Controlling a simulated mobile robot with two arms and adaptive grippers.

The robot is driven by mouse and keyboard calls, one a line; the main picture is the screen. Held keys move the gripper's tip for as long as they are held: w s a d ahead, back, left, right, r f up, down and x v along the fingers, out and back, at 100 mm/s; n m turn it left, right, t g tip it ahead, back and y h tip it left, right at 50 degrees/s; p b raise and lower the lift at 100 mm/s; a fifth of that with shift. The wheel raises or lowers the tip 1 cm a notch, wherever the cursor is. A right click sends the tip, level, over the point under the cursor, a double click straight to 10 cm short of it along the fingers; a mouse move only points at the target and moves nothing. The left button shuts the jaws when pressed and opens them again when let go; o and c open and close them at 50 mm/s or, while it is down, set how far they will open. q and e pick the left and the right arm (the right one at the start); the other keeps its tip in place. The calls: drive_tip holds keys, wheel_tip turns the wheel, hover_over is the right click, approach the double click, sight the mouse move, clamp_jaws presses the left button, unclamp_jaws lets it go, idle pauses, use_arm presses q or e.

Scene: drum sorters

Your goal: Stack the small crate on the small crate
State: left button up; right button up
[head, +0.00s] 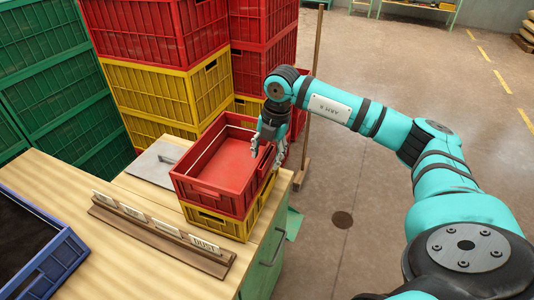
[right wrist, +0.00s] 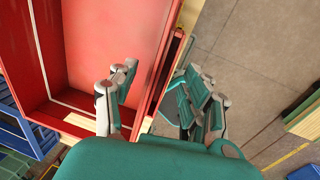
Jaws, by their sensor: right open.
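A small red crate (head: 205,192) sits on top of a small yellow crate (head: 225,224) at the table's right edge. The red crate looks level and roughly lined up with the yellow one. My right gripper (head: 266,150) is open at the red crate's right wall. In the right wrist view, the fingers of the gripper (right wrist: 158,95) stand on either side of that wall, one over the inside of the red crate (right wrist: 105,40) and one outside. I cannot tell whether they touch it. The yellow crate is mostly hidden under the red one. My left gripper is not in view.
Tall stacks of red and yellow crates (head: 150,85) and green crates (head: 50,70) stand behind the table. A blue crate (head: 62,262) lies at the left. A wooden label rack (head: 160,237) lies in front. The floor at right is free.

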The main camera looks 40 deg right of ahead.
wheel_tip(320, 180, up, 12)
drive_tip(key=s+d, duration=0.1)
drive_tip(key=shift+s, duration=0.25)
drive_tip(key=shift+f, duration=0.1)
